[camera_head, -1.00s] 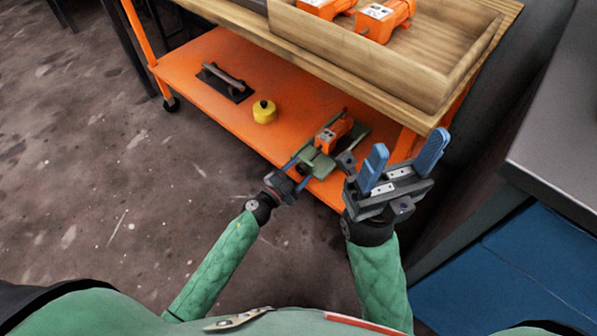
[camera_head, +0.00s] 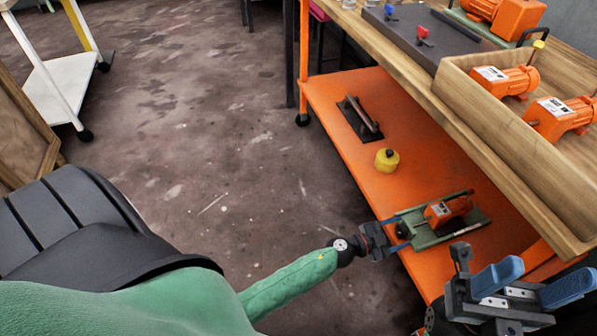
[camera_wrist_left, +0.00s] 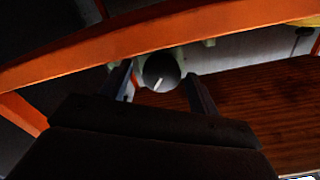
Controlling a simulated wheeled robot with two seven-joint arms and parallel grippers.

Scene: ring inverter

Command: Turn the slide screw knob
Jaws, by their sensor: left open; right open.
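The green slide fixture (camera_head: 462,231) lies on the orange lower shelf with an orange motor (camera_head: 447,209) on it. Its dark round knob (camera_wrist_left: 161,70), with a white mark, faces my left wrist camera. My left gripper (camera_head: 397,234) is at the fixture's near left end. In the left wrist view the gripper (camera_wrist_left: 159,84) is open, with one finger on each side of the knob. I cannot tell whether the fingers touch it. My right gripper (camera_head: 543,282) is open and empty at the lower right, its blue fingers apart.
The orange shelf (camera_head: 345,82) also holds a yellow weight-like object (camera_head: 387,160) and a dark plate with a handle (camera_head: 359,118). Above it is a wooden tabletop with a wooden tray (camera_head: 500,130) holding orange motors. Open floor lies left.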

